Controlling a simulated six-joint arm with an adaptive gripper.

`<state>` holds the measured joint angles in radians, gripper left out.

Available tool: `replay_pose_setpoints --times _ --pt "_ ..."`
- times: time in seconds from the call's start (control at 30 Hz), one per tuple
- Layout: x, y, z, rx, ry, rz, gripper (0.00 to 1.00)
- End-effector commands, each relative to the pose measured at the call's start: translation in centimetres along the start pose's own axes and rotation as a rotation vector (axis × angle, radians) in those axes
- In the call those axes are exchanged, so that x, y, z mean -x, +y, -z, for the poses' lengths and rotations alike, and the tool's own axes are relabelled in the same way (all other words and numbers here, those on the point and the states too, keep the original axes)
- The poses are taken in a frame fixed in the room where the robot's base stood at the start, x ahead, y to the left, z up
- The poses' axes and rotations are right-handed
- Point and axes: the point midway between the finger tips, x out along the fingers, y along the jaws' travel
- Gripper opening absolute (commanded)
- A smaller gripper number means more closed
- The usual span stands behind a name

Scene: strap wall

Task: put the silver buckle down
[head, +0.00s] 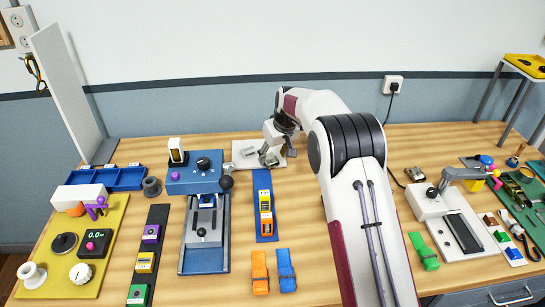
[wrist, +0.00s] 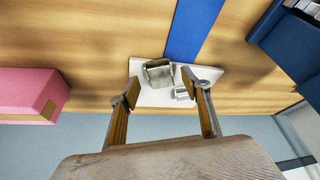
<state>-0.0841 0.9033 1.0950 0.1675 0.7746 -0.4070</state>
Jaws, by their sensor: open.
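The silver buckle (wrist: 158,73) appears as a squarish grey metal piece on a white plate (wrist: 148,96) in the wrist view. A smaller silver piece (wrist: 182,93) lies beside it; I cannot tell if the two are joined. My gripper (wrist: 164,88) is open, its two fingers apart, with the metal pieces showing between and beyond the tips. I cannot tell how high above the plate it is. In the head view my gripper (head: 269,155) is over the right part of the white plate (head: 240,163), and a grey metal piece (head: 249,152) shows left of it.
A blue strip (head: 262,185) with yellow and orange blocks lies in front of the plate. A blue press-like fixture (head: 195,180) stands to its left. A pink block (wrist: 28,92) shows at left in the wrist view.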

Motion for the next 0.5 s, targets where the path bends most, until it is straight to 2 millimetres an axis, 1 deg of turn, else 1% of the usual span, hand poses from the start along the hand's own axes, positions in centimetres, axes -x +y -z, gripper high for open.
replay_pose_setpoints --times 0.03,0.5 --pt "0.7 0.0 0.1 0.000 0.003 -0.001 0.47" --pt "6.8 0.0 0.1 0.000 0.002 -0.001 0.47"
